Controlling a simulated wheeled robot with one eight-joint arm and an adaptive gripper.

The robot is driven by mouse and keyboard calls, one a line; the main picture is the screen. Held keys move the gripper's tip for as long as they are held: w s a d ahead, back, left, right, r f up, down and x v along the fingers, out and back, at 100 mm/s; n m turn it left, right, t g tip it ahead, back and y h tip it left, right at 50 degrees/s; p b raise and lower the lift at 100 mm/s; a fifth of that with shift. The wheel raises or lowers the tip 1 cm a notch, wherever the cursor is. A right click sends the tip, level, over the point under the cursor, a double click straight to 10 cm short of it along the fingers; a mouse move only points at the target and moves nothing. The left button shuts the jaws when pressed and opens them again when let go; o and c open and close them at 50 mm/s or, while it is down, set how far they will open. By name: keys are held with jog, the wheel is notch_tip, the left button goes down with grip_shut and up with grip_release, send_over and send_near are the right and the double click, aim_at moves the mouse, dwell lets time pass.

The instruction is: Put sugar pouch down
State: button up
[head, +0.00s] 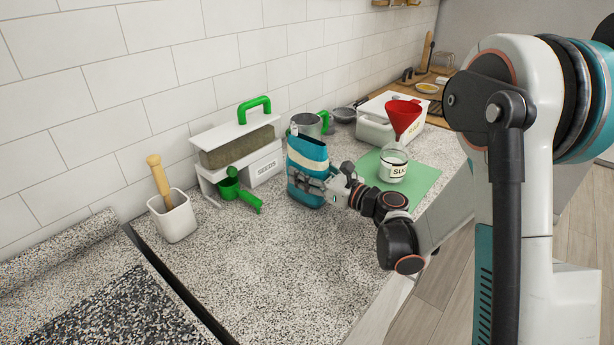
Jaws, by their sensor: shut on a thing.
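The sugar pouch (308,155) is a blue and cream upright bag on or just above the speckled counter, in the middle of the head view. I cannot tell whether its base touches the counter. My gripper (314,184) is shut on the pouch's lower half from the right side. The fingers hide part of the pouch's front. The pouch looks close to upright.
A seeds box with a green handle (239,150) and a green scoop (236,190) are left of the pouch. A white pot with a wooden pestle (174,219) stands farther left. A jar with a red funnel (393,165) stands on a green mat (425,178) to the right. The front counter (290,260) is clear.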

aim_at(324, 180)
jog(key=shift+f, duration=0.1)
jog(key=o, duration=1.2)
jog(key=shift+c, duration=0.2)
jog(key=shift+s+d, duration=0.2)
jog(key=p+v, duration=0.1)
jog(key=v, duration=0.9)
jog(key=shift+s+d+p, duration=0.1)
jog(key=shift+d+p, duration=0.05)
jog(key=shift+p, duration=0.25)
jog(key=shift+s+d, duration=0.4)
jog(key=shift+s, duration=0.05)
jog(key=shift+r, duration=0.3)
